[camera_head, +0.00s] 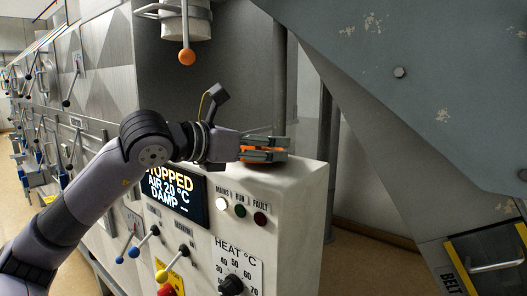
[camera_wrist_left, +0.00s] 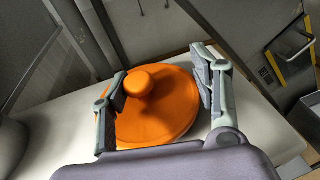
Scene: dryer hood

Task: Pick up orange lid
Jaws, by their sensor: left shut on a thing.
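The orange lid (camera_wrist_left: 165,118) is a round disc with a knob on top. It is on the pale top of the control cabinet (camera_head: 305,172). In the head view only slivers of the lid (camera_head: 266,163) show around my left gripper (camera_head: 286,149). In the left wrist view my left gripper (camera_wrist_left: 160,90) has one finger over the lid beside the knob and the other at the lid's right edge. It is shut on the lid. I cannot tell whether the lid is lifted off the top. My right gripper is not in view.
The cabinet front carries a display (camera_head: 177,197), lamps, coloured levers and a heat dial (camera_head: 231,285). A lever with an orange ball (camera_head: 187,57) hangs above. A large grey sloped housing (camera_head: 420,90) fills the right, with a yellow-edged belt panel (camera_head: 490,262) below it.

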